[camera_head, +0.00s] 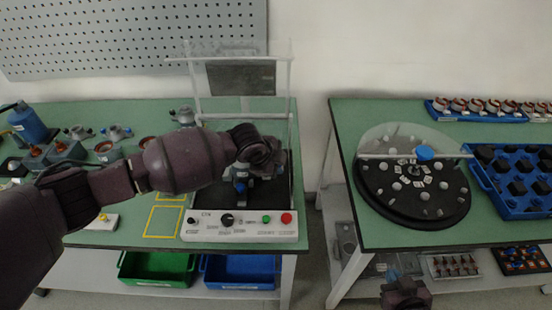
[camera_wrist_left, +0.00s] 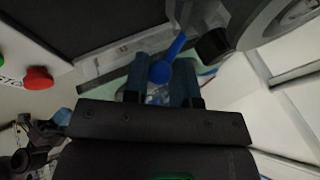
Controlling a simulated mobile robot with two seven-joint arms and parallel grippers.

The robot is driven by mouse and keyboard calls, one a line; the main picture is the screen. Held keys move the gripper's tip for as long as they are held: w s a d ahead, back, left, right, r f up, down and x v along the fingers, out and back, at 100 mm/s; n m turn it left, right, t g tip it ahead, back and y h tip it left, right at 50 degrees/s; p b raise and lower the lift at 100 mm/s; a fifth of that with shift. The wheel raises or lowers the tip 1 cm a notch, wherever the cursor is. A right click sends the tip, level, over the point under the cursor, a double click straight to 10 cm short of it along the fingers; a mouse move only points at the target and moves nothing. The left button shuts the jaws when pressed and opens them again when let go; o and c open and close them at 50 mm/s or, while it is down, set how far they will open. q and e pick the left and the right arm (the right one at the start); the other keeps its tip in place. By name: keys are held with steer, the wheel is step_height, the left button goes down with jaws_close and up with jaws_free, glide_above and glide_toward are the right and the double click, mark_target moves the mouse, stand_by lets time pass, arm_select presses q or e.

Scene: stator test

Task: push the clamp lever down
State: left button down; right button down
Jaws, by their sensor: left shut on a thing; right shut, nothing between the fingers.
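The clamp lever (camera_wrist_left: 164,67), a blue handle with a rounded end, shows between the two fingers of my left gripper (camera_wrist_left: 161,78) in the left wrist view. The left gripper is shut on it. In the head view my left arm reaches over the test station (camera_head: 238,229), and the left gripper (camera_head: 242,176) points down at the fixture there. My wrist hides much of the fixture and lever in that view. My right gripper (camera_head: 405,296) is low at the bottom edge, shut and empty, away from the station.
The station has a raised clear guard (camera_head: 290,75) behind the arm, and green and red buttons (camera_head: 286,218) in front. Several motor parts lie on the left table. A round black turntable (camera_head: 412,205) and blue trays (camera_head: 515,205) occupy the right table. A gap separates the tables.

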arm_select(q)
steer(key=shift+s+f+t, duration=0.45)
steer(key=shift+f+t, duration=0.05)
steer(key=shift+f, duration=0.15)
steer(key=c, duration=0.9)
jaws_free()
steer(key=shift+w, duration=0.1)
steer(key=shift+c, duration=0.2)
steer(key=shift+r, duration=0.1)
steer(key=shift+r, duration=0.1)
steer(key=shift+a+r, duration=0.2)
steer(key=shift+r, duration=0.2)
steer(key=v, duration=0.9)
steer(key=shift+s+r+p, duration=0.15)
steer(key=shift+s+p, duration=0.15)
steer(key=shift+s, duration=0.1)
steer(key=shift+a, duration=0.1)
